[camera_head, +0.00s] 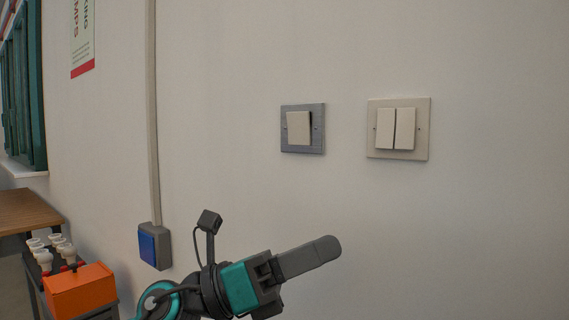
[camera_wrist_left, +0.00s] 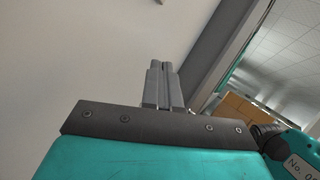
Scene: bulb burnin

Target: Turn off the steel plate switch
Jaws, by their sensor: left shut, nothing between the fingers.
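The steel plate switch (camera_head: 317,142) is on the white wall, a grey brushed plate with one cream rocker (camera_head: 298,128). The rocker looks tilted, with a dark gap along its right side. My left gripper (camera_head: 328,248) is below the steel plate switch and apart from it, pointing right and slightly up. Its fingers are shut with nothing between them, as the left wrist view (camera_wrist_left: 161,66) also shows. The switch does not show in the left wrist view. My right gripper is not in view.
A cream double switch (camera_head: 422,140) is right of the steel one. A grey box with a blue rocker (camera_head: 148,244) is lower left, under a vertical conduit (camera_head: 153,120). An orange box (camera_head: 80,292) and several white bulbs (camera_head: 43,258) stand at lower left. The wall around the switches is clear.

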